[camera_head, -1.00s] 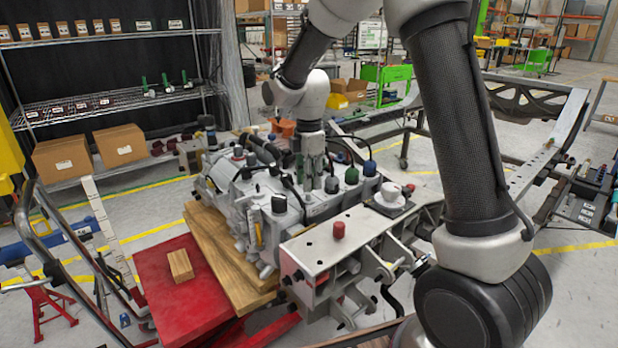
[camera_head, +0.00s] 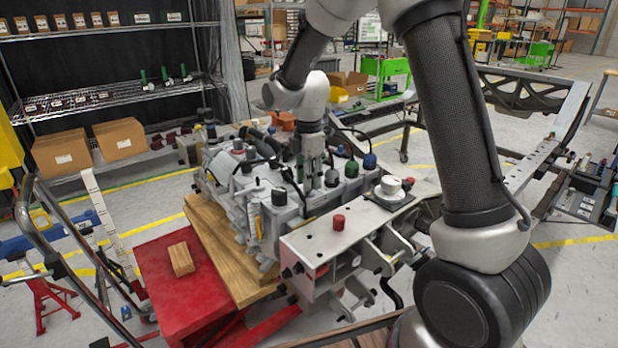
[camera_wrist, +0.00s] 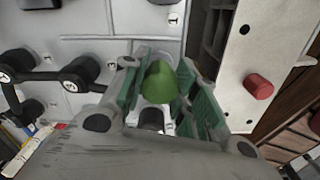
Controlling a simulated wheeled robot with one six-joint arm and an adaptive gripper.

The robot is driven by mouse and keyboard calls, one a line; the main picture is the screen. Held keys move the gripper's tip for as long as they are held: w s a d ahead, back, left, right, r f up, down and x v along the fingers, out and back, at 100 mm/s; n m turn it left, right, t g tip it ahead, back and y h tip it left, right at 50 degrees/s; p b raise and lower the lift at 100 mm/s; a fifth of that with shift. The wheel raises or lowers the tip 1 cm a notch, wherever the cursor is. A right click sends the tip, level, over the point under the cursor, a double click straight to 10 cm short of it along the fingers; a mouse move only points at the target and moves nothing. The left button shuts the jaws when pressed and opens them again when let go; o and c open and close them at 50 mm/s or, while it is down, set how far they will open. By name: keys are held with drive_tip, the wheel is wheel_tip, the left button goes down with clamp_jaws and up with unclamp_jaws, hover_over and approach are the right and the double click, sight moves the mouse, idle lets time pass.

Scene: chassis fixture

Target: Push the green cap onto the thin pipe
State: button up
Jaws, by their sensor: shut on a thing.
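My gripper (camera_head: 313,172) is over the grey machine housing (camera_head: 262,176) in the head view, pointing down. In the wrist view my gripper (camera_wrist: 156,90) has its green-padded fingers on either side of the green cap (camera_wrist: 158,82) and is shut on it. A dark round end (camera_wrist: 151,118) with a pale surround shows just below the cap; I cannot tell whether it is the thin pipe or whether the cap touches it. In the head view the held cap is hidden by the fingers. Another dark green cap (camera_head: 351,168) stands on the housing to the right.
A blue cap (camera_head: 369,161) and a dark cap (camera_head: 331,178) stand close to the gripper. A red knob (camera_head: 338,222) is on the pale plate (camera_head: 318,244) in front. Black round fittings (camera_wrist: 80,70) stick up on the left in the wrist view.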

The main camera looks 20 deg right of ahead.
drive_tip(key=shift+f, duration=0.45)
drive_tip(key=o, duration=0.8)
drive_tip(key=shift+r, duration=3.05)
